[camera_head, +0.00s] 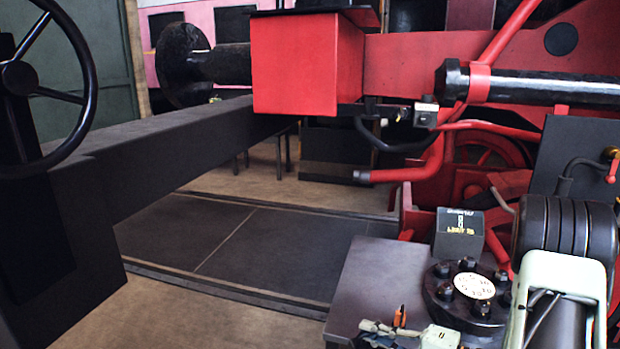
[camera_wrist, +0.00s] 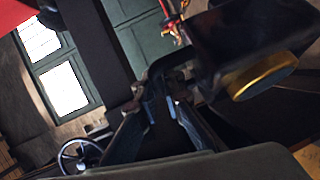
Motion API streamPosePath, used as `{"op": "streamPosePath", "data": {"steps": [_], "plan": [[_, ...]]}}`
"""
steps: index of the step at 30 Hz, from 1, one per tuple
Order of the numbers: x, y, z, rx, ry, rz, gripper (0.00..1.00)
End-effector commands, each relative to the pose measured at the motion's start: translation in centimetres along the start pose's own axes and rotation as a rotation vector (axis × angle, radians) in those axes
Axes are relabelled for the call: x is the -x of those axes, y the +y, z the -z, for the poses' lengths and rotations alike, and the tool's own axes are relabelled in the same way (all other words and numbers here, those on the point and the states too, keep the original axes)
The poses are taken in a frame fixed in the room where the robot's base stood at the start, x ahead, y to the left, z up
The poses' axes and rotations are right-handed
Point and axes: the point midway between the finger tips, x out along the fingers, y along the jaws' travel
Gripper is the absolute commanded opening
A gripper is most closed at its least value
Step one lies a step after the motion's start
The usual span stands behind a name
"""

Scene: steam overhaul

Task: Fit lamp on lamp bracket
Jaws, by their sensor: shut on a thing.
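In the wrist view my gripper (camera_wrist: 162,98) is shut on a dark part of the lamp, at its left side. The lamp (camera_wrist: 228,42) is a black body with a brass-coloured ring (camera_wrist: 264,76) on the side facing lower right. It hangs tilted in the view, and its right side runs out of the frame. My fingertips partly hide the held part. I see neither my gripper nor the lamp in the head view. I cannot pick out the lamp bracket for certain in either view.
In the head view a red beam end (camera_head: 305,65) with a black buffer (camera_head: 185,65) stands at the top. A long dark beam (camera_head: 170,150) and a handwheel (camera_head: 45,80) are at left. A black hose (camera_head: 395,143) hangs below the red frame. The dark floor between is clear.

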Motion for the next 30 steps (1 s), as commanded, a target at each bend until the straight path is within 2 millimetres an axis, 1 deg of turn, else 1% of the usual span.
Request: {"op": "streamPosePath", "data": {"steps": [1, 4, 10, 17, 20, 24, 26, 30], "plan": [[0.2, 1.3, 0.2, -0.001, 0.001, -0.003, 0.00], [0.2, 1.8, 0.3, 0.000, 0.001, -0.003, 0.00], [0.3, 2.1, 0.4, 0.000, 0.001, -0.004, 0.00], [0.0, 1.9, 0.0, 0.001, -0.007, -0.005, 0.00], [-0.5, 1.7, -0.8, 0.001, -0.029, -0.008, 0.00], [-1.7, 1.9, -2.9, -0.006, -0.092, -0.018, 0.00], [-2.2, 2.3, -4.0, -0.010, -0.131, -0.025, 0.00], [-3.2, 4.0, -6.2, -0.023, -0.232, -0.041, 0.00]]}}
